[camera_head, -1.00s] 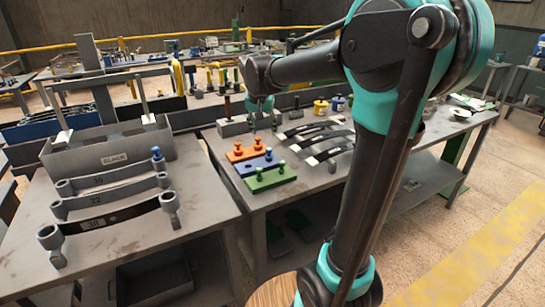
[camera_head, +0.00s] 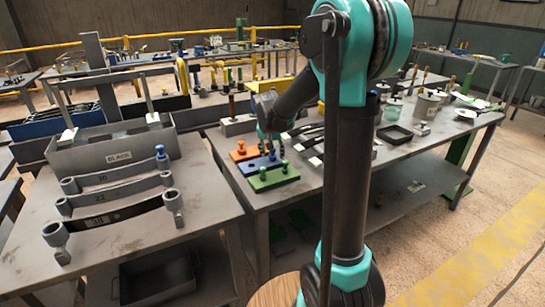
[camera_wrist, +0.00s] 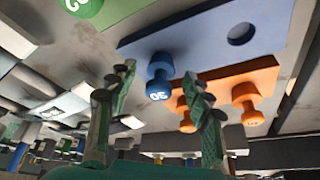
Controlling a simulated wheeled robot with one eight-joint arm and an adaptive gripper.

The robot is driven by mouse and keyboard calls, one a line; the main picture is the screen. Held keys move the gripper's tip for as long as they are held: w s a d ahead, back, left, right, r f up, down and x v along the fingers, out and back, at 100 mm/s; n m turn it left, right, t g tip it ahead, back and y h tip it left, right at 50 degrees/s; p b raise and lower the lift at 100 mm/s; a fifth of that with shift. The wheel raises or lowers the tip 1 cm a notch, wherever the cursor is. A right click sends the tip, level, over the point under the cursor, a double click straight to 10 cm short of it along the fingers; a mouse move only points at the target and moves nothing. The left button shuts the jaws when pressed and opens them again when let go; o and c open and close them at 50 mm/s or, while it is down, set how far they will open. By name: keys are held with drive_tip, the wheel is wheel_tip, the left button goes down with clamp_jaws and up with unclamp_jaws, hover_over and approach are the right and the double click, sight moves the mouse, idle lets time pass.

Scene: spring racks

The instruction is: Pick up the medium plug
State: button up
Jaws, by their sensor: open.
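The blue plug (camera_wrist: 160,82), marked 30, stands in a blue plate (camera_wrist: 195,32) beside an empty hole; I take it as the medium plug, from the middle plate. In the wrist view it appears between the fingers of my gripper (camera_wrist: 158,85), which are open and apart from it. In the head view my gripper (camera_head: 273,146) points down over the blue plate (camera_head: 246,167). The plug there is small and partly hidden by the fingers.
An orange plate (camera_head: 238,156) with orange plugs (camera_wrist: 246,94) lies behind the blue one, a green plate (camera_head: 268,181) in front. Dark leaf springs (camera_head: 308,133) lie to the right. Another blue plug (camera_head: 161,152) is on the left table's spring rack.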

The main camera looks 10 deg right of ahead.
drive_tip(key=shift+w+f, duration=0.1)
drive_tip(key=shift+f, duration=0.25)
drive_tip(key=c, duration=1)
drive_tip(key=shift+c, duration=0.2)
drive_tip(key=shift+r, duration=0.2)
